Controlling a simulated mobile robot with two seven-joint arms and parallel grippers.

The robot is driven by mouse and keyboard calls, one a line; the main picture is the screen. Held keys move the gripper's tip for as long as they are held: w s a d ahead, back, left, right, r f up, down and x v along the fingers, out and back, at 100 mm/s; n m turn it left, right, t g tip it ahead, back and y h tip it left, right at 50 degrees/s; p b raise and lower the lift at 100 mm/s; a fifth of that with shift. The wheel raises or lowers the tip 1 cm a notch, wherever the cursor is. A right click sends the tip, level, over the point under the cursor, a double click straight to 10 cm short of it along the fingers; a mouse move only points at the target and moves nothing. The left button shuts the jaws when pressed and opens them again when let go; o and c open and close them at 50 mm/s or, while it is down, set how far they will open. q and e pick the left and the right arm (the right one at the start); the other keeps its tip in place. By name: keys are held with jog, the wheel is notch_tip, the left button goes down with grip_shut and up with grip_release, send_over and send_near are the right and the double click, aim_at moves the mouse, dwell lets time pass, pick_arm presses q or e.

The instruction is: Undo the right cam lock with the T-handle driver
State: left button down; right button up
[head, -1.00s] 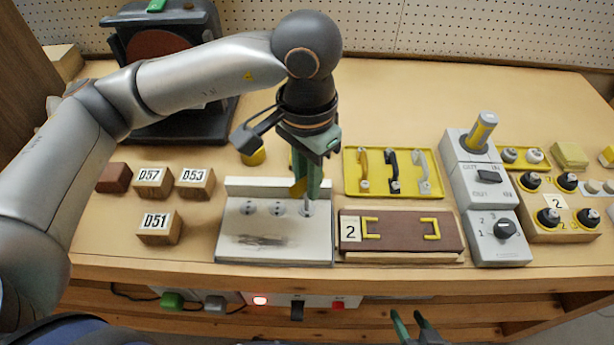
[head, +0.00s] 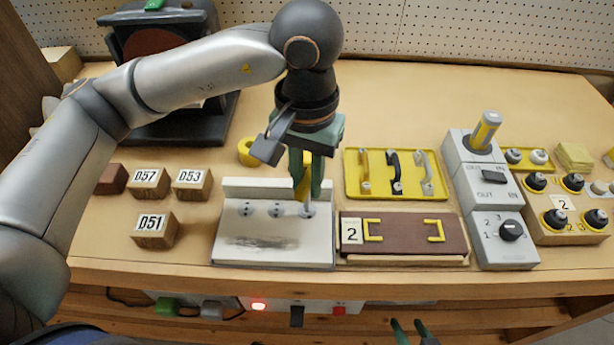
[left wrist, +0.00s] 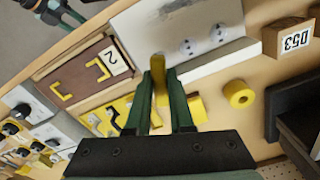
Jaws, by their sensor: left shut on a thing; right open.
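My left gripper (head: 306,192) is shut on the yellow T-handle driver (head: 302,188) above the right end of the white cam lock panel (head: 250,257). The driver also shows between the fingertips in the left wrist view (left wrist: 158,68). The right cam lock (head: 308,211) is partly hidden beneath the driver and fingers. The driver's lower end is at this lock; I cannot tell how deeply it sits. The middle cam lock (head: 275,210) and left cam lock (head: 245,209) are uncovered. My right gripper (head: 413,333) is open and empty at the bottom edge of the head view, before the bench.
A brown drawer-like panel labelled 2 (head: 405,230) stands close right of the locks. Behind it is a yellow tray with handles (head: 350,190). Blocks such as D51 (head: 155,229) lie left. A yellow ring (left wrist: 239,94) stands behind the panel.

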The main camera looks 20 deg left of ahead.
pick_arm(q)
jog(key=shift+b, duration=0.3)
dwell(0.7)
jog(key=shift+f+n+b, duration=0.15)
jog(key=shift+n+b, duration=0.25)
jog(key=shift+n, duration=0.5)
jog(key=n, duration=0.3)
jog(key=shift+b, duration=0.35)
jog(key=shift+r, duration=0.2)
jog(key=n+b, duration=0.1)
jog(key=n, duration=0.1)
jog(key=shift+f+n, duration=0.1)
jog(key=shift+n, duration=1.3)
jog(key=shift+b, duration=0.45)
